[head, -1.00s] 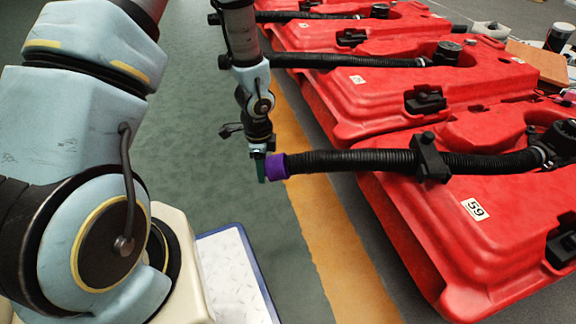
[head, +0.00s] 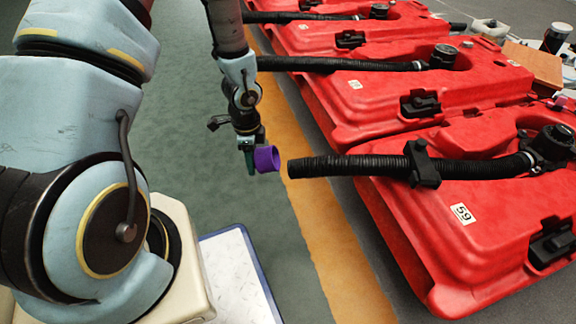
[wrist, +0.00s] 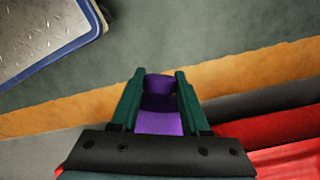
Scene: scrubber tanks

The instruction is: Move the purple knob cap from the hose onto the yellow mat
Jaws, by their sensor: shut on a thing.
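The purple knob cap (head: 267,159) is in my gripper (head: 249,160), held in the air just left of the bare end of the black hose (head: 330,166) on the nearest red tank (head: 470,200). A gap shows between cap and hose end. In the wrist view my green fingers (wrist: 161,95) are shut on both sides of the cap (wrist: 159,122), whose hollow inside shows. No yellow mat is clearly seen; a yellow-orange strip (head: 335,240) runs along the floor below the cap.
More red tanks (head: 400,97) with black hoses stand in a row behind. A pale metal plate with a blue edge (head: 238,275) lies low beside my base, also at top left in the wrist view (wrist: 45,35). The green floor (head: 185,165) left of the strip is clear.

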